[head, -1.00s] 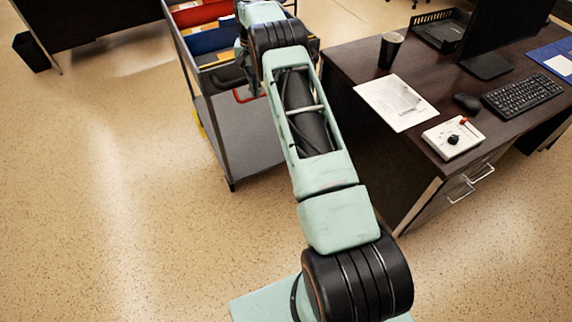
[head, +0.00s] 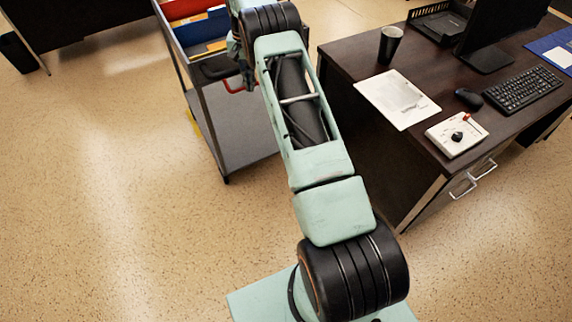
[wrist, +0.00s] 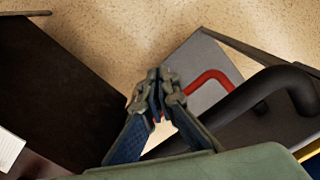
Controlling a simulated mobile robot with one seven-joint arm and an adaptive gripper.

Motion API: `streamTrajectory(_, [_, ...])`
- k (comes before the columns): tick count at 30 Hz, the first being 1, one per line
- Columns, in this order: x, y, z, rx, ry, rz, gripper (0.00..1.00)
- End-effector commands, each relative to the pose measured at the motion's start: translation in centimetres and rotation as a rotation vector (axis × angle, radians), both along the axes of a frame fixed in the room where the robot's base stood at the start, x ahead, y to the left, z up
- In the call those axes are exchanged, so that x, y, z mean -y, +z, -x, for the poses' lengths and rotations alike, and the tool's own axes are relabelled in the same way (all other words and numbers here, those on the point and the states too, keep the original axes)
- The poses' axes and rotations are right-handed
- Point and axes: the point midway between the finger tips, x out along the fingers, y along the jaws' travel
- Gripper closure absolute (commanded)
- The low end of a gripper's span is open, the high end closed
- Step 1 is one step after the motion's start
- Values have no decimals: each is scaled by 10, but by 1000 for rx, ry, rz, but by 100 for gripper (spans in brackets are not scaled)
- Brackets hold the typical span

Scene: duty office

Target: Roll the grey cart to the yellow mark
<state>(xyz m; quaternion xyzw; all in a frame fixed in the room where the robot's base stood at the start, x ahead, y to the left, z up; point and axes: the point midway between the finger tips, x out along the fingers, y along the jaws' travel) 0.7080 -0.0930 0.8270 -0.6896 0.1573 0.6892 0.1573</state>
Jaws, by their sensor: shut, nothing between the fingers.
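The grey cart (head: 212,125) stands left of the dark desk, partly hidden by my arm. It has an upper tray holding folders, a lower shelf and a black push handle (wrist: 255,97). A red bar (wrist: 210,78) shows beside the black handle in the wrist view. My gripper (wrist: 158,82) is shut and empty, its tips close to the red bar; I cannot tell if they touch it.
The dark desk (head: 350,62) on the right holds a cup (head: 390,45), papers (head: 397,98), a keyboard (head: 522,90) and a control box (head: 457,134). A black bin (head: 18,52) stands at far left. The speckled floor left of the cart is clear.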

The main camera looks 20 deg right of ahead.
Motion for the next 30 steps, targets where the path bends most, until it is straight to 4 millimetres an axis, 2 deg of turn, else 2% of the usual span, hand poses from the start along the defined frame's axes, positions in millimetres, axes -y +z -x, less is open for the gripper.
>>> streamTrajectory(5, [0, -1, 3, -1, 0, 0, 100])
streamTrajectory(15, [2, -1, 26, -1, -1, 0, 100])
streamTrajectory(30, [2, 0, 27, -1, 0, 0, 100])
